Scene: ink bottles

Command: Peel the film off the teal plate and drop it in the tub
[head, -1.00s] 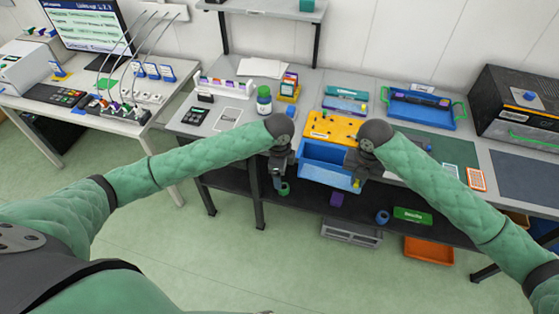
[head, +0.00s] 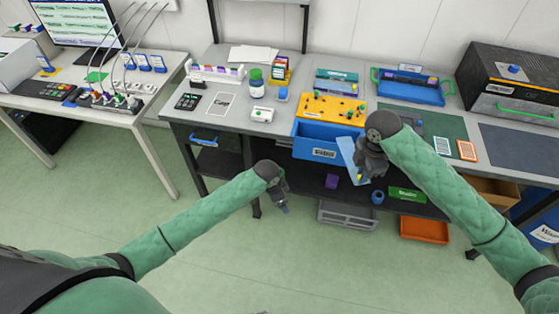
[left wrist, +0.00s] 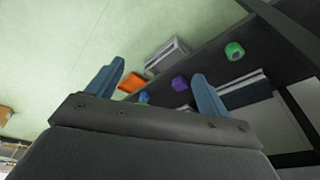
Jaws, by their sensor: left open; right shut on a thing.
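My right gripper (head: 366,178) is shut on a pale blue sheet, which looks like the film (head: 347,152). The film hangs at the right end of the blue tub (head: 318,153); whether it touches the tub I cannot tell. The tub has a label on its front and sits at the bench's front edge. A teal plate (head: 337,74) lies at the back of the bench, behind a yellow board. My left gripper (head: 284,208) is open and empty, low over the floor in front of the bench. Its spread fingers show in the left wrist view (left wrist: 158,82).
The yellow board (head: 332,107) with small coloured pieces lies behind the tub. A blue tray with green handles (head: 410,90) and a dark oven-like box (head: 510,85) stand to the right. An orange bin (head: 424,229) and grey crate (head: 346,215) are below. The floor at front is clear.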

